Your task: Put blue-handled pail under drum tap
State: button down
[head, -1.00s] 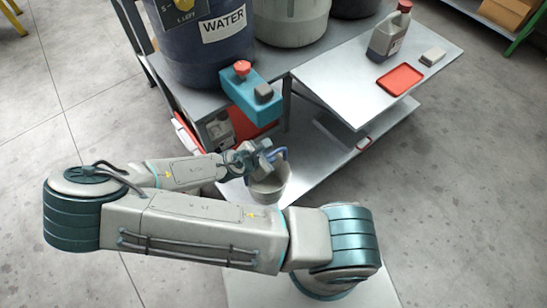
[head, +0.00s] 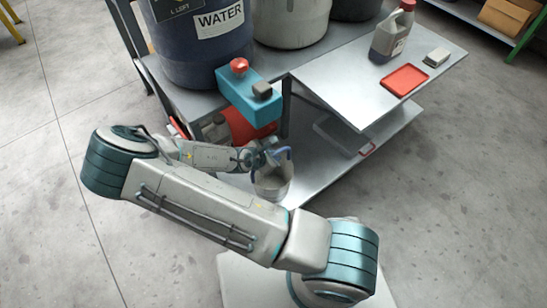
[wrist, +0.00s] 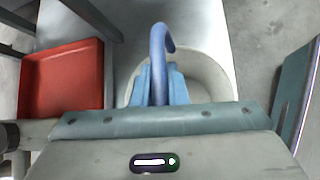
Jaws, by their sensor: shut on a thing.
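The pail (head: 272,187) is pale grey with a blue handle (head: 284,153). My gripper (head: 270,156) is shut on the blue handle, and the pail hangs or stands below it in front of the lower shelf; I cannot tell if it touches. In the wrist view the blue handle (wrist: 160,50) rises between my gripper's fingers (wrist: 160,85), with the pail's rim (wrist: 215,70) behind. The dark blue drum (head: 197,55) with a WATER label stands on the upper shelf. A red knob (head: 239,66) and a teal block (head: 250,98) are at its front; the tap's spout is not clearly visible.
A red bin (wrist: 62,80) shows left of the pail in the wrist view. A grey drum (head: 290,20) stands beside the WATER drum. The right tabletop holds a jug (head: 392,35), a red tray (head: 404,80) and a small block (head: 437,57). The lower shelf (head: 325,165) has bare room at right.

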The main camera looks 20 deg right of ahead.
jog(key=c, duration=1.4)
grip_release()
jog(key=shift+c, duration=0.2)
jog(key=shift+s+a+r+p, duration=0.1)
jog(key=shift+a+r+p, duration=0.1)
jog(key=shift+r+p, duration=0.2)
jog(key=s+a+r+m+g+y+p, duration=0.35)
jog(key=s+a+r+m, duration=0.2)
jog(key=r, duration=0.25)
jog(key=s+a+r+m+g+y+p, duration=0.2)
jog(key=s+a+r+m+g+y, duration=0.15)
jog(key=s+r+m, duration=0.3)
jog(key=s+d+r+m+t, duration=0.1)
jog(key=s+d+r+m, duration=0.1)
jog(key=r, duration=0.5)
jog(key=s+d+r+m+t, duration=0.1)
jog(key=d+r+m, duration=0.3)
jog(key=r, duration=0.4)
jog(key=s+d+r+m+t, duration=0.1)
jog(key=s+d+r+m, duration=0.2)
jog(key=r, duration=0.4)
jog(key=shift+s+r+y, duration=0.15)
jog(key=shift+y, duration=0.25)
